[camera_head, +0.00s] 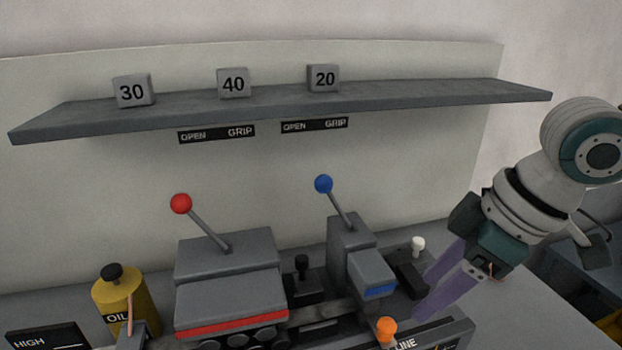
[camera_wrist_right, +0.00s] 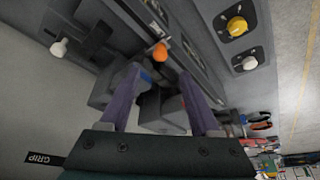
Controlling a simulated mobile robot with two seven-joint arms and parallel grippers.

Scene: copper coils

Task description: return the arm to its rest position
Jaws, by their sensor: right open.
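My right gripper (camera_head: 422,297) hangs at the right of the head view, pointing down and left with its purple fingers apart and nothing between them. It is beside the right end of the machine, near the white knob (camera_head: 418,244) and the orange knob (camera_head: 386,328). In the right wrist view, the two fingers (camera_wrist_right: 160,72) are spread, with the blue-marked block of the machine beyond them. I cannot tell whether they touch anything. My right arm (camera_head: 535,195) comes in from the right edge.
The machine carries a red-ball lever (camera_head: 181,204) and a blue-ball lever (camera_head: 324,184). A yellow oil can (camera_head: 126,300) stands at the left. A grey shelf (camera_head: 420,94) with blocks marked 30, 40 and 20 runs above. Bare grey tabletop (camera_head: 515,315) lies right of the machine.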

